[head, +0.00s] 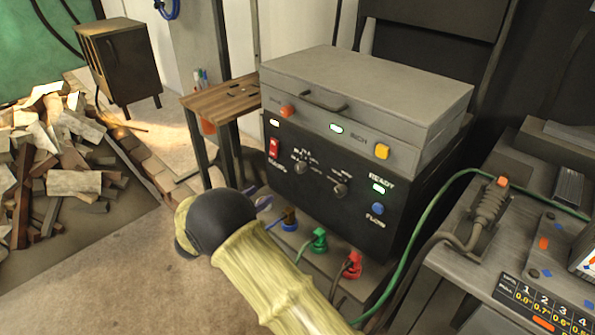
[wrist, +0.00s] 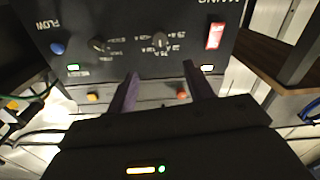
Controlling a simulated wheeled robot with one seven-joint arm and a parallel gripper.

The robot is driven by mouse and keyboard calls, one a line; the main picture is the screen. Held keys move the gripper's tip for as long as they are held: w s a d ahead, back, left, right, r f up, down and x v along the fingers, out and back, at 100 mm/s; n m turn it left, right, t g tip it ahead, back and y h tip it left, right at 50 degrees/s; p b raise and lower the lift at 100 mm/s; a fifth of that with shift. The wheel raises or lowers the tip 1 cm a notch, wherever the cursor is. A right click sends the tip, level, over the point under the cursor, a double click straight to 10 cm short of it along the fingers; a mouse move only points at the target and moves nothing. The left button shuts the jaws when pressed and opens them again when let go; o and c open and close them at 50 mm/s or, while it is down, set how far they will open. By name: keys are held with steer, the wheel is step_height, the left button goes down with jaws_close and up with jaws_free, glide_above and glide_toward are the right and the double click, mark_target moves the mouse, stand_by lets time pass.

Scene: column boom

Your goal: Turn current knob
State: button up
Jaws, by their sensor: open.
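The welder's black front panel (head: 325,195) carries two small dark knobs. The left knob (head: 301,168) has amp markings around it and appears to be the current knob. It also shows in the wrist view (wrist: 160,41), where the panel appears upside down. The other knob (head: 340,190) sits to its right in the head view and to its left in the wrist view (wrist: 97,44). My gripper (wrist: 165,78) is open and empty, its two purple fingers pointing at the panel. The current knob lies beyond the fingertips, between their lines, apart from them. In the head view my gripper (head: 262,203) is mostly hidden behind my wrist.
A red switch (head: 274,148) is left of the current knob and a blue FLOW button (head: 377,209) is lower right. Green (head: 319,240) and red (head: 352,265) cable plugs stick out below the panel. A wooden side table (head: 225,100) stands left; a grey bench (head: 500,240) is right.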

mark_target(298, 169)
steer(key=b+x, duration=0.2)
steer(key=x, duration=1.4)
steer(key=shift+w+d, duration=0.15)
steer(key=shift+d, duration=0.05)
steer(key=c, duration=1)
